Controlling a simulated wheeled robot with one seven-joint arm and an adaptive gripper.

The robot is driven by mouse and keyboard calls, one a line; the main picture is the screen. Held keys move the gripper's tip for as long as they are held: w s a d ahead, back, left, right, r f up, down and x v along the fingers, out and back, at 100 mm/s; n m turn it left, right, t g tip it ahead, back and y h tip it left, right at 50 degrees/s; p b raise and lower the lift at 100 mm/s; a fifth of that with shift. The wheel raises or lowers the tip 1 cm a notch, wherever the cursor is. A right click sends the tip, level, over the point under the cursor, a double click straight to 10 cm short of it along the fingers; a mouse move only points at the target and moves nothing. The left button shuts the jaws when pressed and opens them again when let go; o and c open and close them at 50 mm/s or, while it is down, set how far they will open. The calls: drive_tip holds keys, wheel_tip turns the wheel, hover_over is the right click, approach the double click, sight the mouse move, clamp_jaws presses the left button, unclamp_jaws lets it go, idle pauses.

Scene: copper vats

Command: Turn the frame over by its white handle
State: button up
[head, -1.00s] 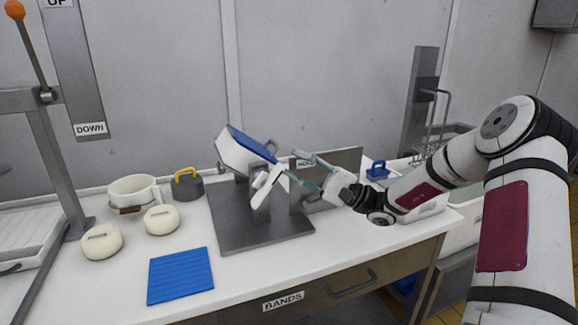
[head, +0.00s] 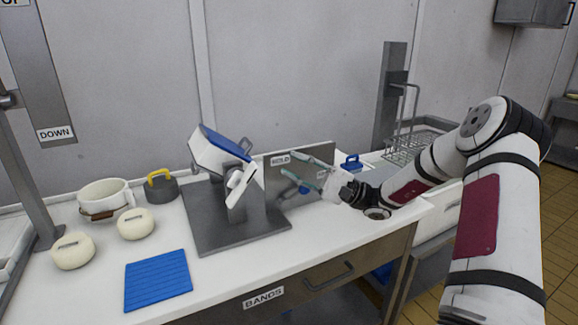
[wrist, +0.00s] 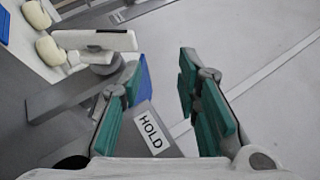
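The frame (head: 218,154) is a white box shape with a blue edge, held tilted on a grey metal stand (head: 195,222). Its white handle (head: 240,188) sticks out at the lower right, and in the wrist view the white handle (wrist: 95,40) lies at upper left, outside the fingers. My gripper (head: 288,163) is to the right of the handle, apart from it, with its teal fingers spread and nothing between them. In the wrist view the gripper (wrist: 160,72) is also open, above a HOLD label (wrist: 150,128).
A grey upright plate (head: 318,158) with the HOLD label stands behind my fingers. A blue ribbed mat (head: 158,280), two cream rounds (head: 136,224), a white pot (head: 105,195) and a yellow-handled grey weight (head: 160,186) are at left. A blue-handled item (head: 350,163) is behind my wrist.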

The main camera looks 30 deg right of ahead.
drive_tip(key=shift+s+d+f, duration=0.1)
drive_tip(key=shift+s+d, duration=0.2)
drive_tip(key=shift+d, duration=0.4)
drive_tip(key=shift+s+d+f, duration=0.1)
drive_tip(key=shift+s+d, duration=0.2)
drive_tip(key=shift+d, duration=0.4)
drive_tip(key=shift+p, duration=0.3)
